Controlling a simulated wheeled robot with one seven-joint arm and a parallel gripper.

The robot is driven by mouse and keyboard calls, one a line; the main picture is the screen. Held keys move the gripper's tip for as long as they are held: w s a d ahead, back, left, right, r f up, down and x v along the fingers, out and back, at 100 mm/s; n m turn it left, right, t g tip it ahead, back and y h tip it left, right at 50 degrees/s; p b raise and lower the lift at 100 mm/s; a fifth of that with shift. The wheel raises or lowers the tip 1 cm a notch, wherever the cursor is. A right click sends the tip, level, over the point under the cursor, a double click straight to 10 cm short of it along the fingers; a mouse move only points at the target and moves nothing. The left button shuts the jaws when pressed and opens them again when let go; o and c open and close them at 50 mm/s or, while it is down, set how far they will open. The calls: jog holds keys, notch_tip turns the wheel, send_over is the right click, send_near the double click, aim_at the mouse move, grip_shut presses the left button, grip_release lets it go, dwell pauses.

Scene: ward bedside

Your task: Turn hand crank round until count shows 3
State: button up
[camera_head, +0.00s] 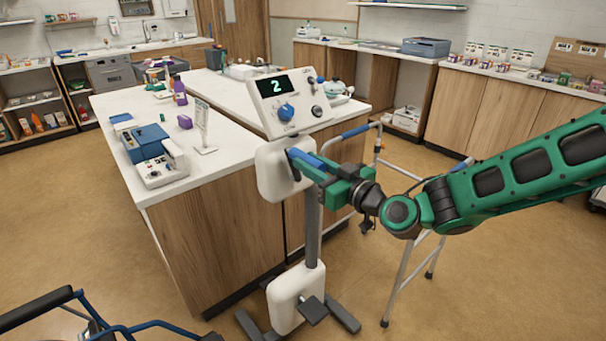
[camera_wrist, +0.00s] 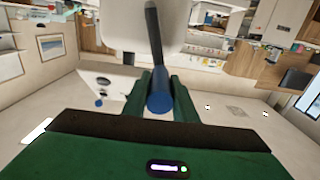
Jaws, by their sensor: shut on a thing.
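The exerciser stands in front of the counter, with a white head panel (camera_head: 292,103) on a grey post. Its count display (camera_head: 272,87) shows 2. The hand crank has a blue grip (camera_head: 305,157) on a dark arm at the white housing (camera_head: 277,172). My gripper (camera_head: 325,171) is shut on the crank's grip, from the right side. In the wrist view the blue grip (camera_wrist: 159,102) lies between the two green fingers, and the dark crank arm (camera_wrist: 153,40) runs up to the white housing. Part of the grip is hidden by the fingers in the head view.
A walking frame (camera_head: 400,255) stands close behind and below my arm. The island counter (camera_head: 215,170) is just behind the exerciser, with a blue and white device (camera_head: 155,155) on it. A wheelchair (camera_head: 75,315) is at the lower left. Floor is free at the lower right.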

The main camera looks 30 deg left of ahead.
jog(key=shift+w+d, duration=0.2)
jog(key=shift+w, duration=0.25)
jog(key=w, duration=0.1)
jog(key=w+d, duration=0.1)
jog(key=w, duration=0.1)
jog(key=shift+w+d+r, duration=0.15)
jog(key=shift+d+r, duration=0.05)
jog(key=o, duration=1.2)
jog(key=shift+a+r, duration=0.1)
jog(key=v, duration=0.7)
